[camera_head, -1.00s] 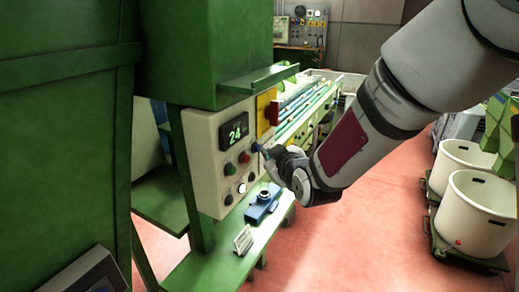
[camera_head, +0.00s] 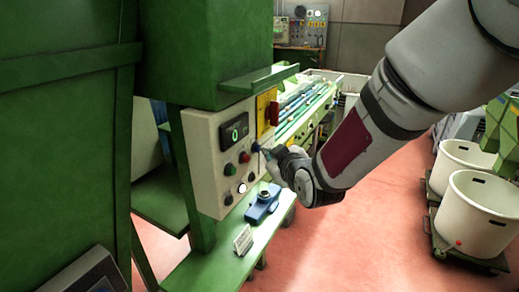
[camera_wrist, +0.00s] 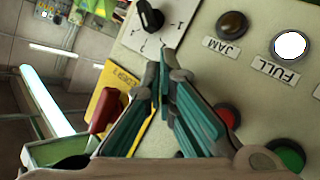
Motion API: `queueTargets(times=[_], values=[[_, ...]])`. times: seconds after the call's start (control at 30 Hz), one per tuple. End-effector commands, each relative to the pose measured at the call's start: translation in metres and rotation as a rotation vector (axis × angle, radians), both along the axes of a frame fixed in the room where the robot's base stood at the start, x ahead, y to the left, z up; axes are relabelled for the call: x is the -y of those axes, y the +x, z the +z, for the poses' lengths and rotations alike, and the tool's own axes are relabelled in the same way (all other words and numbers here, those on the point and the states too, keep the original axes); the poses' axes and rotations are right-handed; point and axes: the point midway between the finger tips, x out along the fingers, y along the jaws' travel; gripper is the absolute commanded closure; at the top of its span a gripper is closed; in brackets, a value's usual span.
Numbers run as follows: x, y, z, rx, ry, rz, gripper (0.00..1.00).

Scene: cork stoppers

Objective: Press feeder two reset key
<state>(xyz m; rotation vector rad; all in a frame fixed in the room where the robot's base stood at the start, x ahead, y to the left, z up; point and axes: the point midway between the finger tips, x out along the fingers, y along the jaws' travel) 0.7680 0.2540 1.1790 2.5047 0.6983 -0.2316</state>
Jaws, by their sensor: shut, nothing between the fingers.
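The pale control panel (camera_head: 205,165) stands on a green frame, with a dark display (camera_head: 234,129) reading a green 0. A red button (camera_head: 244,157) and a green button (camera_head: 230,170) sit below it. My gripper (camera_head: 259,149) is shut and empty, its fingertips close to the panel's right side; I cannot tell whether they touch. In the wrist view my teal fingers (camera_wrist: 168,75) meet near a black rotary knob (camera_wrist: 151,16). A red button (camera_wrist: 227,115) is partly behind one finger. No reset or feeder label is readable.
In the wrist view are a dark amber JAM lamp (camera_wrist: 232,25), a lit white FULL lamp (camera_wrist: 290,45) and a red handle (camera_wrist: 105,109) on a yellow plate. A blue device (camera_head: 262,203) and a small card (camera_head: 243,239) sit on the green ledge below.

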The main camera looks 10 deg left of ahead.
Motion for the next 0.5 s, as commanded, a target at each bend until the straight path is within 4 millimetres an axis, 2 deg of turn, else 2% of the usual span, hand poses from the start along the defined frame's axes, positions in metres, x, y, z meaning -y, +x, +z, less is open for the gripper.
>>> queueTargets(times=[0.13, 0.5], values=[[0.0076, -0.0024, -0.0004, 0.0, -0.001, -0.003, 1.0], [0.0099, -0.0033, -0.0004, -0.001, -0.001, -0.002, 1.0]])
